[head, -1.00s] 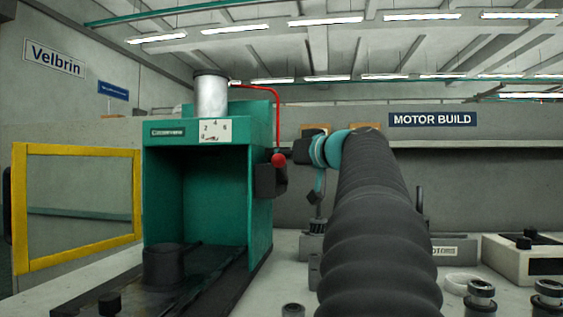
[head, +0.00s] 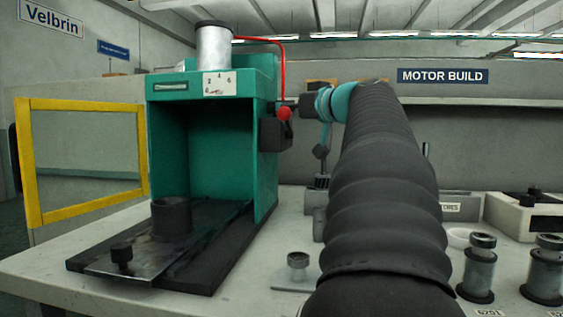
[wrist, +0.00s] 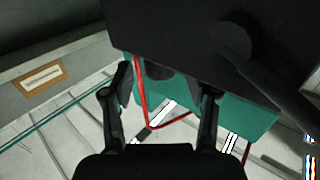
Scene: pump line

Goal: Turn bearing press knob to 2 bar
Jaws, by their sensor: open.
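The green bearing press (head: 262,160) stands left of centre in the head view, with a silver cylinder on top. A white scale plate (head: 219,83) marked 2, 4, 6 is on its upper front; the pointer setting is too small to read. A dark block (head: 272,135) and a red ball (head: 285,113) are at its right side. My gripper (head: 296,105) is beside them, partly hidden by my arm. In the wrist view my gripper (wrist: 168,85) has its fingers apart. A dark rounded part (wrist: 158,68) shows between them; I cannot tell if it is the knob.
A red pipe (head: 283,62) curves down the press's right side. A yellow-framed guard (head: 30,165) stands open at left. Metal parts (head: 478,270) stand on the right of the bench, near a white control box (head: 520,220). A large dark body (wrist: 190,30) fills the wrist view's top.

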